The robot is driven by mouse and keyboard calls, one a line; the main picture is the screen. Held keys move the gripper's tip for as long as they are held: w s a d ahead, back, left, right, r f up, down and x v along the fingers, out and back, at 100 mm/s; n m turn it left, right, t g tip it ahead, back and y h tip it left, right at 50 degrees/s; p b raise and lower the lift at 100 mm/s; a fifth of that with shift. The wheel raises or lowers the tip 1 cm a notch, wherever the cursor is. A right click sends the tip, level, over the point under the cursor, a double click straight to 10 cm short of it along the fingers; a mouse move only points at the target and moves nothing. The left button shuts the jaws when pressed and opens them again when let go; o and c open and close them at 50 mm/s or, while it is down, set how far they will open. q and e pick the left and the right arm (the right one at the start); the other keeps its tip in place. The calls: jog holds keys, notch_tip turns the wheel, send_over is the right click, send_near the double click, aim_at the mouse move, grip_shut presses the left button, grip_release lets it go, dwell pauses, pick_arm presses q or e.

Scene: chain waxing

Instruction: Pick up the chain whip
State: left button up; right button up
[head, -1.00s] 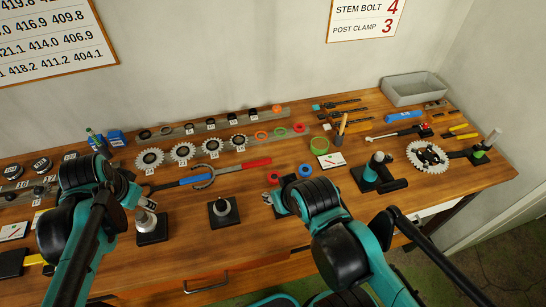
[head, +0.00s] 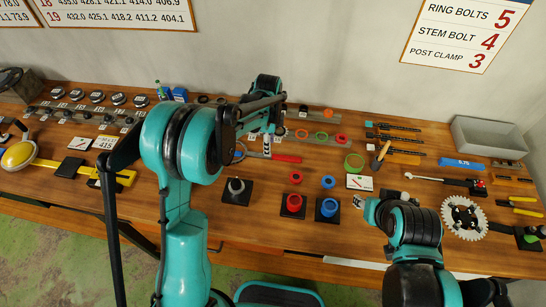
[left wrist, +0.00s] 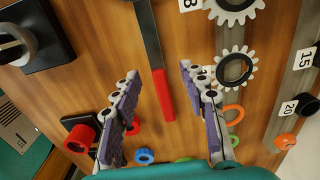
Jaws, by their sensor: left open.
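The chain whip, a dark flat bar (left wrist: 147,30) with a red handle (left wrist: 163,96), lies on the wooden bench in the left wrist view. Its red handle also shows in the head view (head: 287,158), right of my left gripper (head: 268,146). My left gripper (left wrist: 158,76) is open, its purple-padded fingers on either side of the tool in the picture. Nothing is between the pads that I can see as gripped.
Sprockets (left wrist: 235,68) lie close to the right finger. Red (head: 292,205) and blue (head: 327,209) cups stand on black bases, and a post on a black base (head: 237,190) is to their left. A grey bin (head: 490,138) is at the back right.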

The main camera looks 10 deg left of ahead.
aim_at(263, 155)
pick_arm(q)
jog(key=f, duration=0.4)
jog(key=shift+s+d+b, duration=0.3)
jog(key=shift+b, duration=0.1)
jog(key=shift+f, duration=0.15)
grip_shut()
